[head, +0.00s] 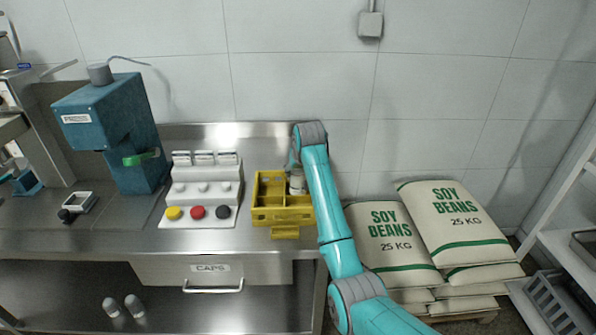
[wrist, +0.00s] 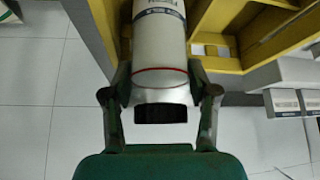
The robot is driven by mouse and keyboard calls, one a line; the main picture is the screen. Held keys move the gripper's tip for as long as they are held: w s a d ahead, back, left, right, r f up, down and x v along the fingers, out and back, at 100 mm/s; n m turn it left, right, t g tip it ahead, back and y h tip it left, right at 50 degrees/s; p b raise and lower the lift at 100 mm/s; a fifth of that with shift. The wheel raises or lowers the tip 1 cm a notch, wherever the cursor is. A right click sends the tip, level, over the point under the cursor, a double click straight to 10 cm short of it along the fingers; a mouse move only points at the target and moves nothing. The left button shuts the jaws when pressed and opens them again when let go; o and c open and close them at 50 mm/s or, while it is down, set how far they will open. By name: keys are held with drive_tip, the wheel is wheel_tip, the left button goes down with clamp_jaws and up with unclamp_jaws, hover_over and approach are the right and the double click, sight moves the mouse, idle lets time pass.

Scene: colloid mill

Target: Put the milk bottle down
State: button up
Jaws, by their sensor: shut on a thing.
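The milk bottle (wrist: 160,35) is white with a blue-printed label and a thin red ring. My gripper (wrist: 160,88) is shut on it, one finger on each side. In the head view the bottle (head: 297,184) shows as a small pale shape at the right back part of the yellow crate (head: 283,216), partly hidden by my arm. The crate also shows in the wrist view (wrist: 232,72), with its walls beside the bottle. I cannot tell whether the bottle touches the crate floor. The gripper is mostly hidden behind my arm in the head view.
A white panel with yellow, red and black buttons (head: 197,212) stands left of the crate on the steel counter (head: 110,237). A blue machine (head: 126,175) stands further left. Stacked soy bean sacks (head: 395,250) lie to the right of the counter.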

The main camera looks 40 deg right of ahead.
drive_tip(key=o, duration=1.4)
drive_tip(key=v, duration=1.2)
